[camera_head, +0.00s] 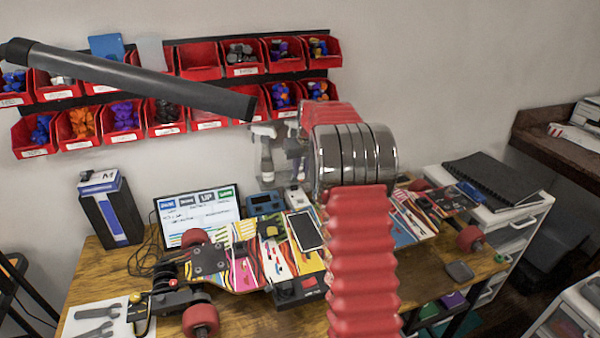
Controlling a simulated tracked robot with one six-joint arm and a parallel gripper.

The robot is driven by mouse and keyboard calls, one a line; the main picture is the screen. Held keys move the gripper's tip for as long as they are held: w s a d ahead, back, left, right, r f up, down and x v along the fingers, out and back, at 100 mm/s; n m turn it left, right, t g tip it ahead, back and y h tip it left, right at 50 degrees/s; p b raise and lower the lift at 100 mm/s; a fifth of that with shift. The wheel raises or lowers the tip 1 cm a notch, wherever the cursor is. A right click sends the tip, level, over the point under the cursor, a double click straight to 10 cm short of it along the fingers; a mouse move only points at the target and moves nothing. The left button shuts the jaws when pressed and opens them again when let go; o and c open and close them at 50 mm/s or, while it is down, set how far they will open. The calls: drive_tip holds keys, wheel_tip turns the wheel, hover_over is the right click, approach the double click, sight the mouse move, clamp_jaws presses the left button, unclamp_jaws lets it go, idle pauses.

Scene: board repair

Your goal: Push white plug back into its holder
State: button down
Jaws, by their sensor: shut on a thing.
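I cannot make out the white plug or its holder for certain. The long, brightly patterned board (240,265) with red wheels lies on the wooden table, and several small parts sit on its top. A small white device (297,197) stands behind the board, but I cannot tell whether it has to do with the plug. My arm's red ribbed sleeve and shiny ringed joint cover the middle of the board. My gripper does not show; it seems hidden behind the arm.
A laptop-like screen (197,215) and a blue device (265,203) stand behind the board. A black-and-blue box (112,215) is at the back left. Wrenches lie on paper (95,318) at the front left. Red bins (78,128) line the wall. A black notebook (492,178) lies on the right cabinet.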

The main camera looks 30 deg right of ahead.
drive_tip(key=shift+a, duration=0.1)
idle(0.3)
drive_tip(key=w+a, duration=0.1)
drive_tip(key=a, duration=0.8)
drive_tip(key=shift+w, duration=0.4)
idle(0.5)
drive_tip(key=shift+f, duration=0.1)
drive_tip(key=shift+d+f, duration=0.1)
drive_tip(key=shift+f, duration=2.65)
drive_tip(key=shift+f, duration=1.25)
idle(1.7)
